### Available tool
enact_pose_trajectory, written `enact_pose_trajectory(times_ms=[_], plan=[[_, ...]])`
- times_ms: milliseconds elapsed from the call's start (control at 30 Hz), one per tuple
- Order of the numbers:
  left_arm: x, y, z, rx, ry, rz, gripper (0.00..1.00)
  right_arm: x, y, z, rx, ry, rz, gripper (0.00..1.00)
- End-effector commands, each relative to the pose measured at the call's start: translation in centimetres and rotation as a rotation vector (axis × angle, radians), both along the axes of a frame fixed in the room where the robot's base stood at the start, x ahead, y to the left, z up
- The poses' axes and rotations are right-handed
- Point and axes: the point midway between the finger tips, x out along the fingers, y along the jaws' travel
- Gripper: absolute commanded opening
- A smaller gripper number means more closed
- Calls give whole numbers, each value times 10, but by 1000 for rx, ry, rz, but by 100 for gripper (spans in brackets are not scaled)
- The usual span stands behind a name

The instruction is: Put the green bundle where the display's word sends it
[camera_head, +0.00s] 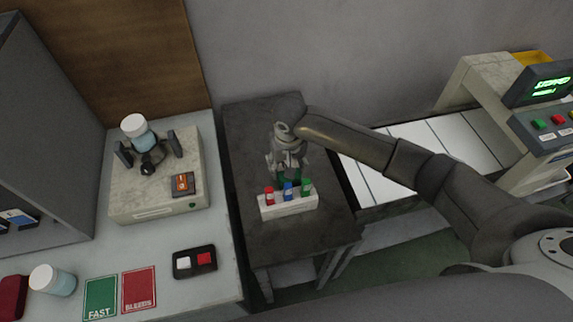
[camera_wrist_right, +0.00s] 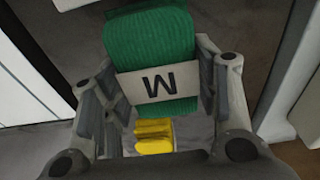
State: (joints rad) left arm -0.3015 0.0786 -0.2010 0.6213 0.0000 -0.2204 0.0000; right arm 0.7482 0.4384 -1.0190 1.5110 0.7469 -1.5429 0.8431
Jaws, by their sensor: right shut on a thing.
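The green bundle (camera_wrist_right: 150,38) is a rolled green cloth with a white band marked M, seen in the right wrist view. My right gripper (camera_head: 288,168) is shut on it, with a finger on each side of the band. In the head view, only a dark green bit of the bundle shows under the gripper, above the dark side table. The display (camera_head: 547,88) at the far right shows green lettering; its top line looks like STOPPED, and the lower line is too small to read. My left gripper is not in view.
A white rack (camera_head: 288,204) with red, blue and green pieces stands on the dark table (camera_head: 265,128), close to my right gripper. A machine with a clamped jar (camera_head: 143,133) is on the left bench, near FAST (camera_head: 100,297) and BLEEDS (camera_head: 139,288) cards. A white slatted conveyor (camera_head: 440,145) lies right.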

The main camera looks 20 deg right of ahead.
Motion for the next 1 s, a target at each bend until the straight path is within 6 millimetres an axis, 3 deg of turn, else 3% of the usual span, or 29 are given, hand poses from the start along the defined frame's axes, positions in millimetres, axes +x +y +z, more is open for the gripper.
enact_pose_trajectory(times_ms=[100, 467, 500, 633, 1000], plan=[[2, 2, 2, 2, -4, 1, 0, 0, 0, -10, 0, 0, 1, 24], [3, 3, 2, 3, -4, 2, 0, 0, 1, -13, 1, -1, 0, 24], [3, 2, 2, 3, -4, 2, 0, 0, 0, -13, 1, -1, 1, 60], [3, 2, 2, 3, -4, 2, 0, 0, 0, -13, 1, -1, 1, 76], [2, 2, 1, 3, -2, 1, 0, 0, 0, -11, 0, -2, 1, 76]])
